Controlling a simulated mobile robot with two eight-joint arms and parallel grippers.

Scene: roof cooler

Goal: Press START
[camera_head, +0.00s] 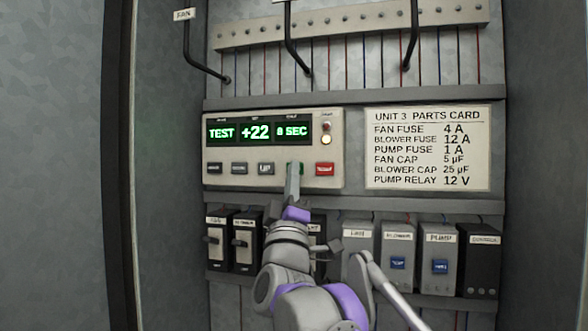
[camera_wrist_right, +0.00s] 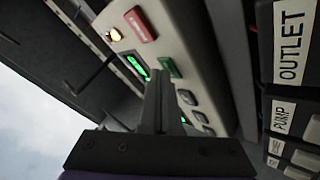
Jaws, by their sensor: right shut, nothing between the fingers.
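The control panel (camera_head: 223,145) is a pale box with a green-lit display reading TEST, +22 and 8 SEC. A green button (camera_head: 301,168) sits between the grey UP button (camera_head: 265,168) and a red button (camera_head: 324,169); its label is hidden or unreadable. My right gripper (camera_head: 293,167) is shut and empty, its fingertips in front of the green button and covering much of it. In the right wrist view the shut fingertips (camera_wrist_right: 159,75) are right beside the green button (camera_wrist_right: 171,68); I cannot tell whether they touch it. My left gripper is not in view.
A lit yellow lamp (camera_head: 326,140) is on the panel's right. A parts card (camera_head: 428,148) hangs right of it. Below stand black switches (camera_head: 245,242) and grey labelled modules (camera_head: 398,258). Black bent rods (camera_head: 205,68) hang above, in front of the terminal strip (camera_head: 350,22).

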